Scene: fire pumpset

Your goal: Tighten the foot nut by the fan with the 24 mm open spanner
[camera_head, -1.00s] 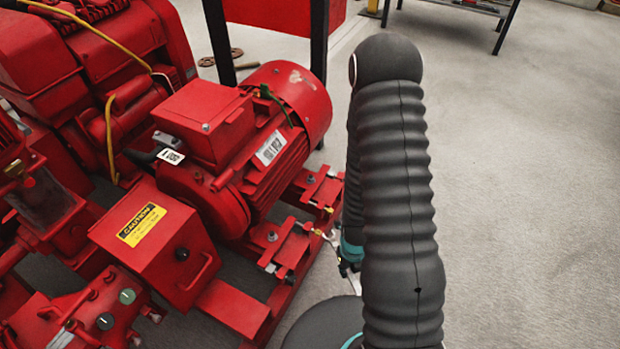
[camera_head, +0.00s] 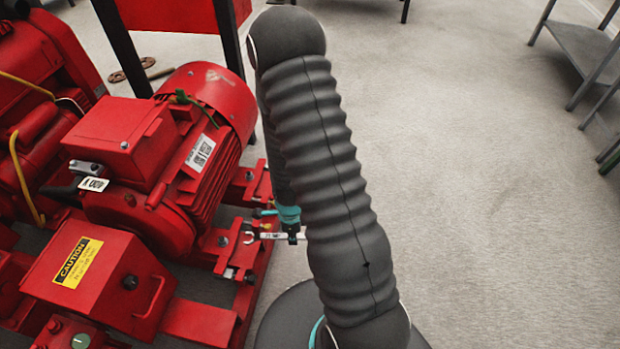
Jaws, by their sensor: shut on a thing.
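The red motor has its round fan cover (camera_head: 213,96) at the back right. The foot by the fan shows a small bolt or nut (camera_head: 250,177) on the red base rail. Another foot nut (camera_head: 222,241) sits at the nearer foot. My gripper (camera_head: 291,236), small and partly hidden behind my arm, is right of the rail. It is shut on a pale open spanner (camera_head: 269,236), which lies roughly level in the picture with its open jaw pointing left toward the rail. I cannot tell whether the jaw touches anything.
A red control box with a yellow caution label (camera_head: 78,262) stands at the lower left. A dark post (camera_head: 228,35) rises behind the fan cover. A grey metal table (camera_head: 590,50) stands at the upper right. The concrete floor (camera_head: 470,180) between is clear.

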